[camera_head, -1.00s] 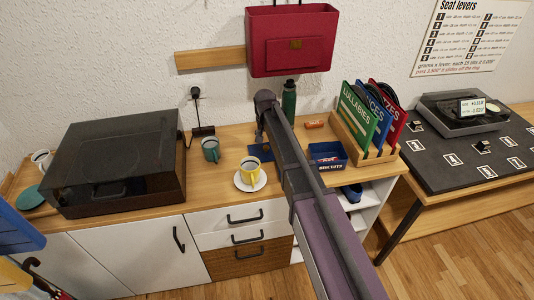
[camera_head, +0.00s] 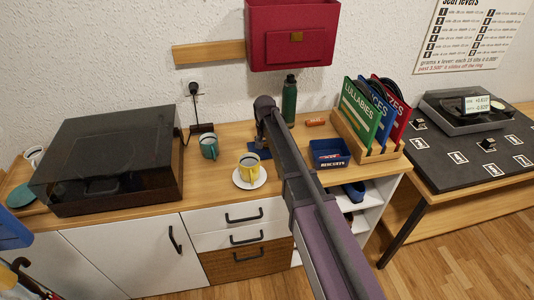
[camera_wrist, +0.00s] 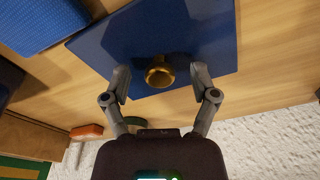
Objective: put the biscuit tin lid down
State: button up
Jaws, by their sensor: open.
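The biscuit tin lid (camera_wrist: 205,55) is a flat blue plate with a brass knob (camera_wrist: 159,76) in the wrist view. It appears to lie flat on the wooden counter. My gripper (camera_wrist: 160,84) is open, with one finger on each side of the knob and a gap to it. In the head view the lid (camera_head: 262,152) shows only in part, behind my arm; my gripper is mostly hidden there. The blue biscuit tin (camera_head: 329,154) stands open to the right of the lid; what seems to be its blue side (camera_wrist: 40,22) shows at the wrist view's upper left.
A yellow cup (camera_head: 250,167) on a saucer stands in front of the lid, and a teal mug (camera_head: 209,147) to its left. A green bottle (camera_head: 289,100) and an orange block (camera_head: 315,122) are behind. A record rack (camera_head: 372,140) stands right of the tin.

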jog(key=shift+f, duration=0.2)
dwell(0.5)
grip_shut()
